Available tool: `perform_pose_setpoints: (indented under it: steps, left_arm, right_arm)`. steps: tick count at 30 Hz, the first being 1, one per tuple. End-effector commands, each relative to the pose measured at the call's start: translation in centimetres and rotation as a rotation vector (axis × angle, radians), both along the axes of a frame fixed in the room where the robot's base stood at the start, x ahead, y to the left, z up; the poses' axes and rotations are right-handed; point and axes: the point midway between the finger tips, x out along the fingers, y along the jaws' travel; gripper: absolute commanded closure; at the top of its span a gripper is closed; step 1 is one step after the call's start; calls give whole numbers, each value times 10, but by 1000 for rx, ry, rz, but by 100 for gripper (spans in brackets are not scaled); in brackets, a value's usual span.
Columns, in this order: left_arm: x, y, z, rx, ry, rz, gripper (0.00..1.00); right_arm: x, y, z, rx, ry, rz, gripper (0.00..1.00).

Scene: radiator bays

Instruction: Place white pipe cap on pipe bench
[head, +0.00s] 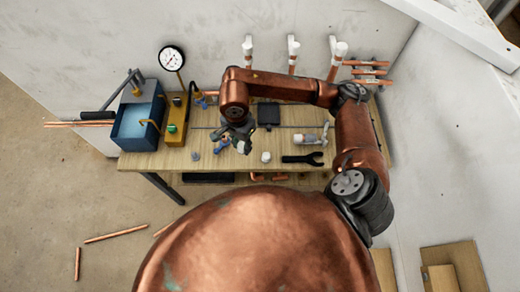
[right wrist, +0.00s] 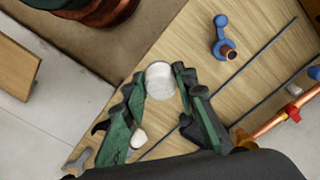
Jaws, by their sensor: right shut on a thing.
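The white pipe cap (right wrist: 160,82) is round and pale, held between the fingertips of my right gripper (right wrist: 161,86) in the right wrist view. I cannot tell whether the cap touches the bench top. A second white piece (head: 266,157) stands on the bench, right of the gripper; it also shows in the right wrist view (right wrist: 138,138). My left gripper is not in view.
A blue-handled valve (right wrist: 224,40) lies near the gripper. A dark wrench (head: 303,159) lies at the bench's front right, with a white-and-metal fitting (head: 311,138) behind it. A blue box (head: 138,125) and a yellow gauge stand (head: 175,120) fill the left end. White-topped pipes (head: 293,55) rise behind.

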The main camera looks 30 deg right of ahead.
Motion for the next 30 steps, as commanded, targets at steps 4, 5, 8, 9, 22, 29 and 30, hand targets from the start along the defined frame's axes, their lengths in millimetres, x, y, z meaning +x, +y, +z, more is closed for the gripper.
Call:
perform_pose_setpoints:
  steps: [4,5,8,9,22,29,30]
  left_arm:
    - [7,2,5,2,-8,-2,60]
    - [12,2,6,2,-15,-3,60]
    - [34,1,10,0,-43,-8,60]
    - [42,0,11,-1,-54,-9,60]
    - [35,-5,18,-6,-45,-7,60]
    - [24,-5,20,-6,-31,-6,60]
    - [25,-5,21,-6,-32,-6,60]
  right_arm:
    - [-7,8,-4,0,-1,-346,90]
    - [-8,10,-5,0,-1,-417,90]
    - [-12,15,-8,-1,-3,-654,90]
    - [-13,17,-9,-1,-3,-748,90]
    - [-26,36,-17,1,-6,-1525,90]
    - [-21,23,-25,-1,-8,-1617,90]
    - [-19,15,-28,-4,-8,-1619,90]
